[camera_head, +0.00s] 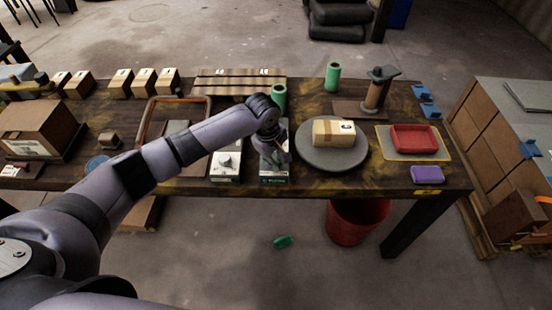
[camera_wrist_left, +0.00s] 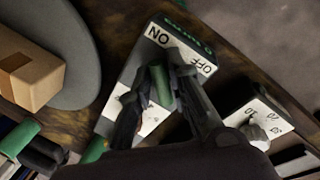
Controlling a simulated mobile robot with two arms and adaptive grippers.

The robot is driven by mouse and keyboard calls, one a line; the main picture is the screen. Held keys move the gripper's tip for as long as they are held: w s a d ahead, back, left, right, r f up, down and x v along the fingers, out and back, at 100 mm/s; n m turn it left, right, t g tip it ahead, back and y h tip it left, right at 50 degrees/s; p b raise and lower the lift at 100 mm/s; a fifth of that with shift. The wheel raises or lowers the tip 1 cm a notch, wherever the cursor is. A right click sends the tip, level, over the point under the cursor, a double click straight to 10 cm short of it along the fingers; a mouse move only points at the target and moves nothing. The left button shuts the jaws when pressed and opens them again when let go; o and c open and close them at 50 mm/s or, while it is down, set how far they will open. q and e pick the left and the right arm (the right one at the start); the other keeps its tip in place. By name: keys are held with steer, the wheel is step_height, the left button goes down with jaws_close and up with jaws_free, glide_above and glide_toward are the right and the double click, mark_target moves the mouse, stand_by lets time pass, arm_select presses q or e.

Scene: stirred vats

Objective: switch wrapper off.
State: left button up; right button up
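The wrapper's round grey turntable (camera_head: 318,157) stands on the table with a cardboard box (camera_head: 333,133) on it; both show in the left wrist view, turntable (camera_wrist_left: 97,75) and box (camera_wrist_left: 28,72). Left of it is a switch box (camera_head: 274,179) with a green front label. In the wrist view the switch box (camera_wrist_left: 148,55) has ON and OFF printed on its white top and a green lever (camera_wrist_left: 160,86). Which word the lever points to is unclear. My left gripper (camera_wrist_left: 160,80) has its fingertips on both sides of the lever, apparently shut on it. My right gripper is not in view.
A dial box (camera_head: 226,164) stands just left of the switch box and also shows in the wrist view (camera_wrist_left: 256,122). A red tray (camera_head: 413,138), a purple block (camera_head: 427,175) and green rolls (camera_head: 332,77) are on the table. A red bin (camera_head: 354,222) stands below the front edge.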

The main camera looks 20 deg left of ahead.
arm_select(q)
jaws_close()
